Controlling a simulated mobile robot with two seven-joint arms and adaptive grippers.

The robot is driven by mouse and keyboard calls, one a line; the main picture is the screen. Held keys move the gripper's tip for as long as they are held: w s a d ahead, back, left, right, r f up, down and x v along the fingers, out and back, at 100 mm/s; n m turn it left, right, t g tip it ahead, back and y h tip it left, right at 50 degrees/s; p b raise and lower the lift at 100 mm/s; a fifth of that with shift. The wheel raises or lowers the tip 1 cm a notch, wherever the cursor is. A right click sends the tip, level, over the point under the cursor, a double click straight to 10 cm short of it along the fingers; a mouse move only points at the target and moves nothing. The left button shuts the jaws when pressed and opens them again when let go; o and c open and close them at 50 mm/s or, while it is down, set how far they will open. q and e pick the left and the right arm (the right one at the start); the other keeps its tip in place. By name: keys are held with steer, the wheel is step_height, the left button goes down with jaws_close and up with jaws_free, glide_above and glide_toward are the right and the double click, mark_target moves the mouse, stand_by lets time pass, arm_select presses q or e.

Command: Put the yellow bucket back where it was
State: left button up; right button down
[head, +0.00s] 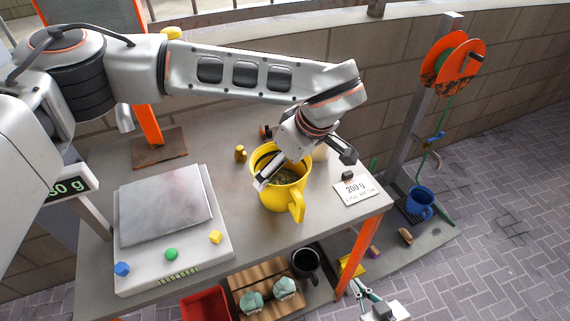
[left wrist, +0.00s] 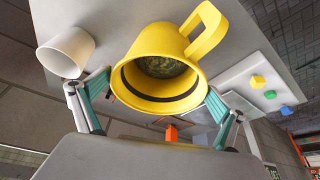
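The yellow bucket (head: 285,193) stands upright on the grey workbench, right of the scale, with its handle toward the front right. Dark greenish contents show inside it. In the left wrist view the bucket (left wrist: 160,65) lies between the spread fingers. My left gripper (head: 305,168) is open over the bucket, one finger at its left rim and the other apart to the right; the left wrist view also shows it open (left wrist: 158,98). Whether a finger touches the bucket is unclear. My right gripper (head: 372,296) shows low at the right, below bench height; its fingers are hard to read.
The scale (head: 178,248) fills the bench's left, with small coloured pieces on its front. A "200 g" card (head: 356,190) lies right of the bucket. A pale cup (left wrist: 66,52) stands beside it. A black pot (head: 305,263) and wooden crate sit below. A blue bucket (head: 419,203) stands right.

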arm_select(q)
steer(key=shift+r, duration=0.1)
steer(key=v, duration=1.2)
stand_by(0.4)
